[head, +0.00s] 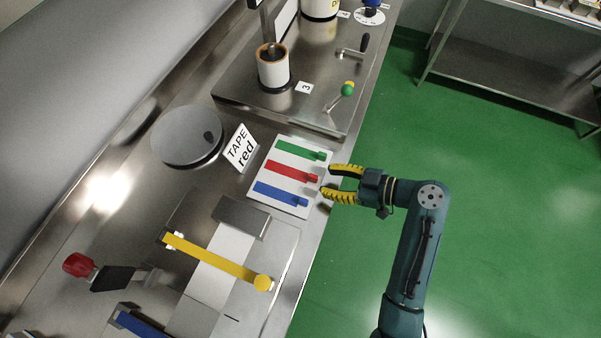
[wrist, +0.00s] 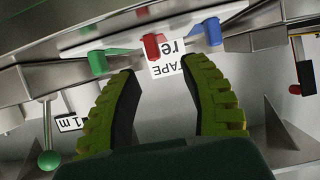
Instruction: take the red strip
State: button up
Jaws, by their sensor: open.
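The red strip (head: 291,171) lies on a white board (head: 284,204), between a green strip (head: 300,149) and a blue strip (head: 279,193). Its raised red tab points toward my gripper (head: 330,183) in the head view. My gripper is open and empty, just off the right edge of the board, level with the red and blue tabs. In the wrist view, the red tab (wrist: 155,46) shows ahead between the two fingertips. The green tab (wrist: 98,62) is to its left and the blue tab (wrist: 212,31) to its right. No finger touches the red tab.
A sign reading "TAPE red" (head: 241,149) stands beside the board. A round grey disc (head: 187,135) is further left. A yellow bar (head: 215,259) lies nearer the front, and a green-knobbed lever (head: 347,90) is behind. Open floor (head: 490,220) lies to the right.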

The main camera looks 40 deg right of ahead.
aim_at(313, 176)
jog(key=x, duration=0.6)
jog(key=shift+w+d+f, duration=0.1)
jog(key=shift+w+d, duration=0.1)
grip_shut()
